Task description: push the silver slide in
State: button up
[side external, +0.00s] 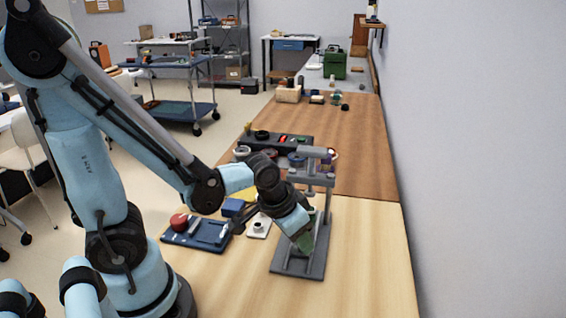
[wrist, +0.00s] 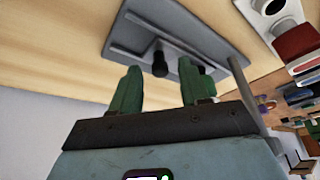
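A grey test stand (side external: 326,204) with uprights and a top crossbar stands on the light wood table. Its flat grey base plate (side external: 314,269) lies under my gripper (side external: 306,243). In the wrist view the base (wrist: 200,38) carries raised rails and a small black knob (wrist: 160,66) between them. I cannot tell which part is the silver slide; it may be partly hidden by my gripper. My gripper in the wrist view (wrist: 155,88) has two green fingers spread apart with nothing between them. The black knob shows beyond the gap, and I cannot tell whether anything touches.
A blue tray (side external: 208,240) with a red round part lies left of the stand. A white plate with a round black-topped part (side external: 259,226) is between them. A dark panel with coloured parts (side external: 275,141) is behind. The table in front is clear; a wall runs along the right.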

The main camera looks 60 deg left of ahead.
grip_shut()
jog(key=shift+w+a, duration=1.4)
jog(key=shift+w, duration=0.05)
jog(key=shift+o, duration=0.4)
grip_release()
jog(key=shift+s, duration=0.1)
jog(key=v, duration=1.2)
